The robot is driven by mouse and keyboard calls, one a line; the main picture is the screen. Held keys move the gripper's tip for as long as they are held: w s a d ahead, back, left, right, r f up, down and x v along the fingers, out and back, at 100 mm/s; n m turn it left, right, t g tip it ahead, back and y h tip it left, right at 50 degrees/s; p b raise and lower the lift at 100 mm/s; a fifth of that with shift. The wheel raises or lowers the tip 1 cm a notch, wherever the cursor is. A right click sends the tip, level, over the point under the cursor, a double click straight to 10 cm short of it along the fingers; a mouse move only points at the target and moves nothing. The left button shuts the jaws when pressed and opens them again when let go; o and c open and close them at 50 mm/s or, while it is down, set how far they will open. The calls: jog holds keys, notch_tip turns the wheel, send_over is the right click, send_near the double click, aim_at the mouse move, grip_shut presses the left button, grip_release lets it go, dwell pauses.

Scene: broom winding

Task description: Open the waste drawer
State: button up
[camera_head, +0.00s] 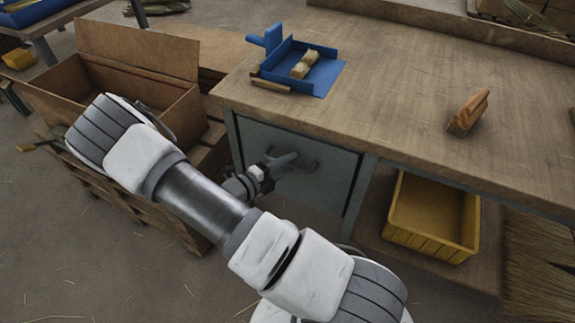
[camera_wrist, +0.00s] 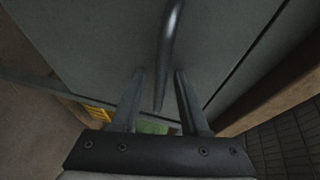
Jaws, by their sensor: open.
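The waste drawer (camera_head: 335,185) is a flat grey front under the left part of the workbench, and it looks about flush with the frame. In the wrist view its grey panel (camera_wrist: 85,40) fills much of the picture. A dark bar handle (camera_wrist: 170,45) stands off the panel. My gripper (camera_head: 283,163) is at the drawer front, partly hidden by my own arm in the head view. In the wrist view my gripper (camera_wrist: 160,72) is open, its two fingers apart with the lower end of the handle between them. I cannot tell whether either finger touches it.
A yellow bin (camera_head: 430,215) sits below, right of the drawer. A large open wooden box (camera_head: 140,70) stands left. Floor in front is mostly clear.

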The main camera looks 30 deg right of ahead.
grip_shut()
dwell(1.4)
